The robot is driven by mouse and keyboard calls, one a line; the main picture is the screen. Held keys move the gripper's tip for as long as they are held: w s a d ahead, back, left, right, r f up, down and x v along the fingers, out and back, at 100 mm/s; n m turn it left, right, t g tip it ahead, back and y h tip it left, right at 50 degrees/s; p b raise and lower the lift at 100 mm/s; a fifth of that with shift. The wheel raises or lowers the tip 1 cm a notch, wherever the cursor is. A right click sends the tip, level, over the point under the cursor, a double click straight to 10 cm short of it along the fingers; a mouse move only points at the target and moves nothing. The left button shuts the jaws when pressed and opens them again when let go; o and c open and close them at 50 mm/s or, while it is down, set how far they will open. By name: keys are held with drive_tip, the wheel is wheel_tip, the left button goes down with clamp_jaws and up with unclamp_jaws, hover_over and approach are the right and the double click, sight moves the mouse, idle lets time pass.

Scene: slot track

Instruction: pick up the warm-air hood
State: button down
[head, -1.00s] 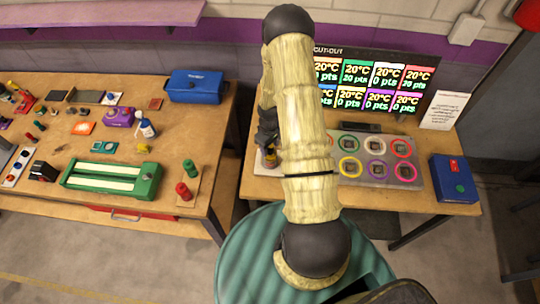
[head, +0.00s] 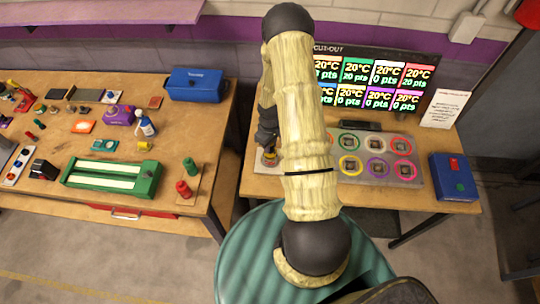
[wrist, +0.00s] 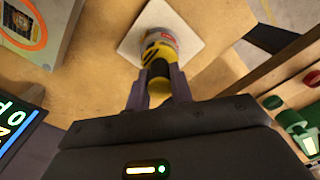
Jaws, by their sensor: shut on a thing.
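The warm-air hood (wrist: 160,50) looks like a small yellow piece with black markings, a reddish label and a black upper part. In the wrist view it is over a white square pad (wrist: 187,30); I cannot tell whether it touches the pad. My gripper (wrist: 158,82) is shut on its black and yellow upper part, one finger on each side. In the head view the hood (head: 269,158) shows small at the left end of the right-hand table, below my gripper (head: 267,142). My arm partly covers that area.
A grey panel with coloured rings (head: 376,146) lies right of my arm, before a lit score screen (head: 400,75). A blue box (head: 453,176) stands at the table's right end. The left bench (head: 60,205) is crowded with small items, a green device (head: 110,177) and red and green cylinders.

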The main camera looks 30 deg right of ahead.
drive_tip(key=shift+w+r, duration=0.1)
drive_tip(key=shift+r, duration=0.05)
wheel_tip(320, 180, up, 10)
drive_tip(key=b, duration=0.3)
idle(0.4)
drive_tip(key=shift+a+f, duration=0.1)
drive_tip(key=shift+f, duration=0.1)
idle(0.3)
